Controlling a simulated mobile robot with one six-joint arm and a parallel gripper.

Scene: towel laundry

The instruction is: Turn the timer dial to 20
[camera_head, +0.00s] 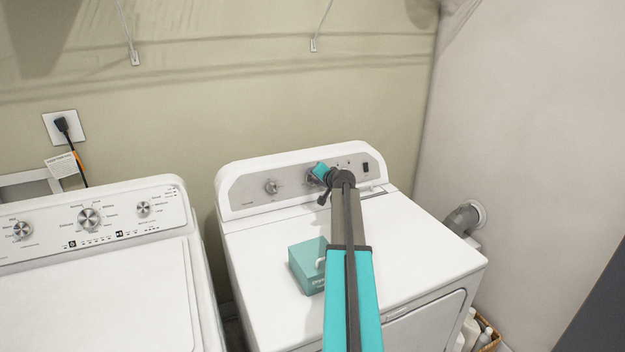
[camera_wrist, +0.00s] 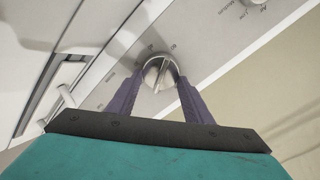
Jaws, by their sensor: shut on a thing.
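The timer dial (camera_wrist: 160,73) is a round silver knob with a raised ridge across its face, on the grey control panel (camera_wrist: 215,45) of the right-hand machine. In the wrist view my gripper (camera_wrist: 160,82) has its two dark purple fingers closed on either side of the knob. Printed marks surround the knob, but they are too small and blurred to read a setting. In the head view my gripper (camera_head: 317,177) is at the middle of the panel (camera_head: 255,190), and the arm and gripper largely hide the dial.
A teal box (camera_head: 306,268) stands on the white machine top (camera_head: 260,240), left of my arm. Another knob (camera_head: 271,187) is on the panel to the left, and a dark switch (camera_head: 366,168) to the right. A second white machine (camera_head: 110,285) stands at left.

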